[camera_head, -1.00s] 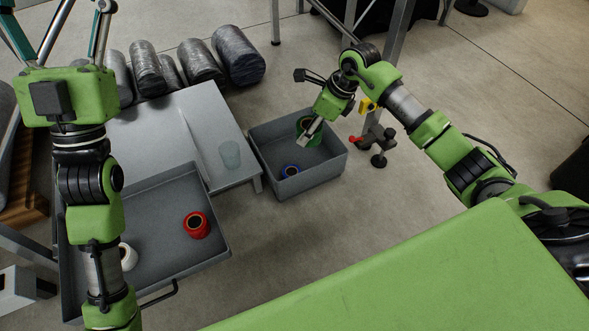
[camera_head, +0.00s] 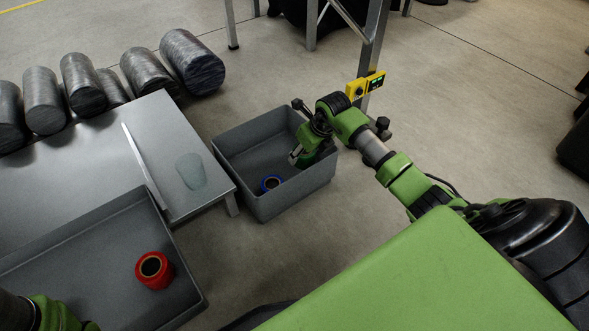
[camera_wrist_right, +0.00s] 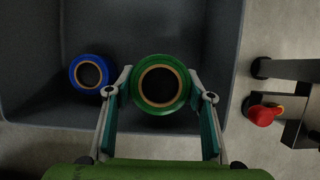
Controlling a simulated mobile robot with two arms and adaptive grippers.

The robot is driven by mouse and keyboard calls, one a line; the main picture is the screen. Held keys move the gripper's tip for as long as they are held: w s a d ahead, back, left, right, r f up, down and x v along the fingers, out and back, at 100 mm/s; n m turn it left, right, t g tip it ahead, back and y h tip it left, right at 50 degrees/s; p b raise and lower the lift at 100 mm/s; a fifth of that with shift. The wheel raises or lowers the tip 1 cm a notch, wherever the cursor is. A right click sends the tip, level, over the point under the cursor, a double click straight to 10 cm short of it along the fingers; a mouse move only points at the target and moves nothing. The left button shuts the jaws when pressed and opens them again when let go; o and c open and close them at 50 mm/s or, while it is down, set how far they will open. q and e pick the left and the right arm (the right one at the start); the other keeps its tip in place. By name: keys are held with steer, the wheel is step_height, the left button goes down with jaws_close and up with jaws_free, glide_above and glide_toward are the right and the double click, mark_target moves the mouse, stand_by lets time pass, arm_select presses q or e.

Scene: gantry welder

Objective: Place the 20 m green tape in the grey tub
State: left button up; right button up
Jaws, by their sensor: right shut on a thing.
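The green tape (camera_wrist_right: 160,60) is a roll held between the two fingers of my right gripper (camera_wrist_right: 160,85) in the right wrist view. In the head view my right gripper (camera_head: 298,156) reaches down inside the grey tub (camera_head: 290,202), near its right side. The tape is partly hidden there by the gripper. Whether the roll touches the tub floor I cannot tell. A blue tape roll (camera_head: 271,184) lies in the tub, left of the green one; it also shows in the right wrist view (camera_wrist_right: 77,86). My left gripper is out of view.
A red roll (camera_head: 154,270) stands in a grey tray (camera_head: 190,312) at the lower left. A metal table (camera_head: 100,175) with a translucent cup (camera_head: 191,171) is left of the tub. Dark cylinders (camera_head: 84,85) lie behind it. A yellow device (camera_head: 366,87) is on the post behind the tub.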

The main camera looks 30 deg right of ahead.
mark_target(304, 168)
step_height(304, 168, down, 7)
steer(key=b, duration=0.4)
steer(key=shift+f, duration=0.2)
steer(key=shift+r, duration=0.15)
steer(key=o, duration=1.2)
